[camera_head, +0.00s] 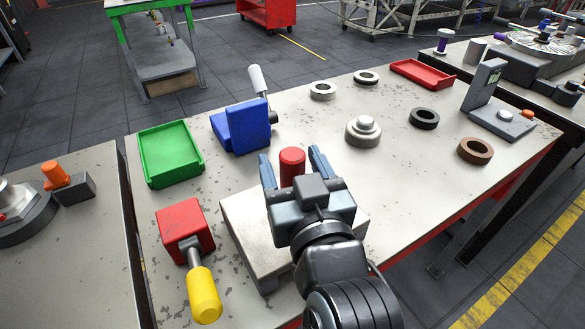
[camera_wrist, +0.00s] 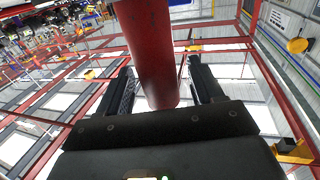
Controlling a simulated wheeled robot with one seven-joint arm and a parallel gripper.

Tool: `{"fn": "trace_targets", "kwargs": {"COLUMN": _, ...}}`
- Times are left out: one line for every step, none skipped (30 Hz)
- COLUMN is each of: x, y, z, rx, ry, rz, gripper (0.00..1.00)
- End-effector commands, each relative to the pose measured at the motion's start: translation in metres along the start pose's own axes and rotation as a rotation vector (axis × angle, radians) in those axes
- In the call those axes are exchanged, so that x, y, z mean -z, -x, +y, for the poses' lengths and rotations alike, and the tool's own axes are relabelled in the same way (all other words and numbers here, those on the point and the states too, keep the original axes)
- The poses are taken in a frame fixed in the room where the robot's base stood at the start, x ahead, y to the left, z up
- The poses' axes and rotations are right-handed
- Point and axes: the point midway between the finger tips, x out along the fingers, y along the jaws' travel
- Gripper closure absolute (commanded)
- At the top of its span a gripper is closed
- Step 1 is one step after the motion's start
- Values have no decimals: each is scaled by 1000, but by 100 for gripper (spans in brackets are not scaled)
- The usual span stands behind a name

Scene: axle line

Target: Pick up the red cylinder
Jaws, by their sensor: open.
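The red cylinder (camera_head: 292,165) stands upright at the far edge of a grey block (camera_head: 246,226) on the workbench; its lower part is hidden behind my gripper. My gripper (camera_head: 290,154) is open, with one blue-grey finger on each side of the cylinder. In the wrist view the red cylinder (camera_wrist: 153,50) reaches down from the top edge between the two dark fingers of my gripper (camera_wrist: 160,66). Gaps show between the cylinder and both fingers. I cannot tell exactly what its base rests on.
A blue block (camera_head: 240,127) with a grey handle and a green tray (camera_head: 170,155) stand to the left. A red block (camera_head: 184,228) with a yellow handle is nearer. A stepped metal part (camera_head: 363,132), several rings and a red tray (camera_head: 422,74) lie to the right.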

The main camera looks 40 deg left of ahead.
Motion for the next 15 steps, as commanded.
{"fn": "trace_targets", "kwargs": {"x": 0, "y": 0, "z": 0, "rx": 0, "ry": 0, "rz": 0, "gripper": 34}}
{"fn": "trace_targets", "kwargs": {"x": 0, "y": 0, "z": 0, "rx": 0, "ry": 0, "rz": 0, "gripper": 34}}
{"fn": "trace_targets", "kwargs": {"x": 0, "y": 0, "z": 0, "rx": 0, "ry": 0, "rz": 0, "gripper": 34}}
{"fn": "trace_targets", "kwargs": {"x": 0, "y": 0, "z": 0, "rx": 0, "ry": 0, "rz": 0, "gripper": 35}}
{"fn": "trace_targets", "kwargs": {"x": 0, "y": 0, "z": 0, "rx": 0, "ry": 0, "rz": 0, "gripper": 38}}
{"fn": "trace_targets", "kwargs": {"x": 0, "y": 0, "z": 0, "rx": 0, "ry": 0, "rz": 0, "gripper": 42}}
{"fn": "trace_targets", "kwargs": {"x": 0, "y": 0, "z": 0, "rx": 0, "ry": 0, "rz": 0, "gripper": 44}}
{"fn": "trace_targets", "kwargs": {"x": 0, "y": 0, "z": 0, "rx": 0, "ry": 0, "rz": 0, "gripper": 47}}
{"fn": "trace_targets", "kwargs": {"x": 0, "y": 0, "z": 0, "rx": 0, "ry": 0, "rz": 1, "gripper": 51}}
{"fn": "trace_targets", "kwargs": {"x": 0, "y": 0, "z": 0, "rx": 0, "ry": 0, "rz": 0, "gripper": 54}}
{"fn": "trace_targets", "kwargs": {"x": 0, "y": 0, "z": 0, "rx": 0, "ry": 0, "rz": 1, "gripper": 57}}
{"fn": "trace_targets", "kwargs": {"x": 0, "y": 0, "z": 0, "rx": 0, "ry": 0, "rz": 1, "gripper": 61}}
{"fn": "trace_targets", "kwargs": {"x": 0, "y": 0, "z": 0, "rx": 0, "ry": 0, "rz": 1, "gripper": 64}}
{"fn": "trace_targets", "kwargs": {"x": 0, "y": 0, "z": 0, "rx": 0, "ry": 0, "rz": 1, "gripper": 66}}
{"fn": "trace_targets", "kwargs": {"x": 0, "y": 0, "z": 0, "rx": 0, "ry": 0, "rz": 1, "gripper": 70}}
